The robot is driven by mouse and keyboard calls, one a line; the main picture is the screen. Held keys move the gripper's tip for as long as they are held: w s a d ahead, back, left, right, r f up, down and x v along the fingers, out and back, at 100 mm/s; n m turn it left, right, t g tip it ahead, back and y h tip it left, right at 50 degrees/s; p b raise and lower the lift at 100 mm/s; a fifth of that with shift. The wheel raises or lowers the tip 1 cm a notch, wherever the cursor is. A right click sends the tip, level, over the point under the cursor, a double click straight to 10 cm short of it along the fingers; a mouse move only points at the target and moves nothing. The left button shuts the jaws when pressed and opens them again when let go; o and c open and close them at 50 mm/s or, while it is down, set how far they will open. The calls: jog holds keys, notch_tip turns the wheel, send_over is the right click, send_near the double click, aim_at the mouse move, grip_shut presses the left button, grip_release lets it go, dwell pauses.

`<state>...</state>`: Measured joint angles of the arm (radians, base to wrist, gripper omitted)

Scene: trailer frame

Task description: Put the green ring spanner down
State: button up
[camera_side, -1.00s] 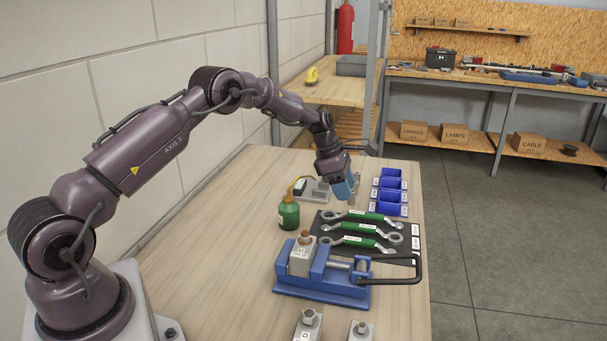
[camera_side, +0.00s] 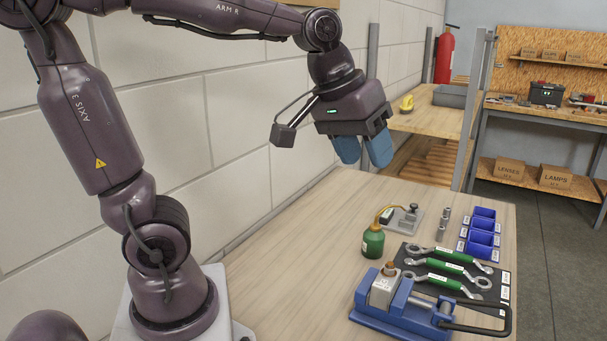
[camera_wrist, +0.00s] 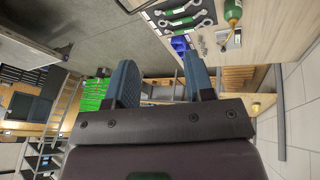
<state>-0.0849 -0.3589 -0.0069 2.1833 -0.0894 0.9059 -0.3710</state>
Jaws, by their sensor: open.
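Several green-handled spanners (camera_side: 449,256) lie side by side on a dark mat (camera_side: 505,276) with white labels, on the right of the bench. I cannot tell for sure which is the ring spanner. The wrist view shows spanners (camera_wrist: 187,20) at the top. My gripper (camera_side: 363,160) is open and empty, high above the bench and well away from the mat. Its two blue fingers stand apart in the wrist view (camera_wrist: 160,75), with nothing between them.
A blue vise (camera_side: 405,312) clamping a block stands in front of the mat. A green oil bottle (camera_side: 373,243), a small grey fixture (camera_side: 404,221) and blue bins (camera_side: 482,233) stand behind it. The bench's left part is clear.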

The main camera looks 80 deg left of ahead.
jog(key=s+d+f+m, duration=0.1)
jog(key=s+f+m, duration=0.1)
jog(key=s+m, duration=0.3)
jog(key=s, duration=0.4)
jog(key=shift+f+m+t, duration=0.25)
jog(key=shift+m+t, duration=0.05)
jog(key=shift+t, duration=0.1)
dwell(0.4)
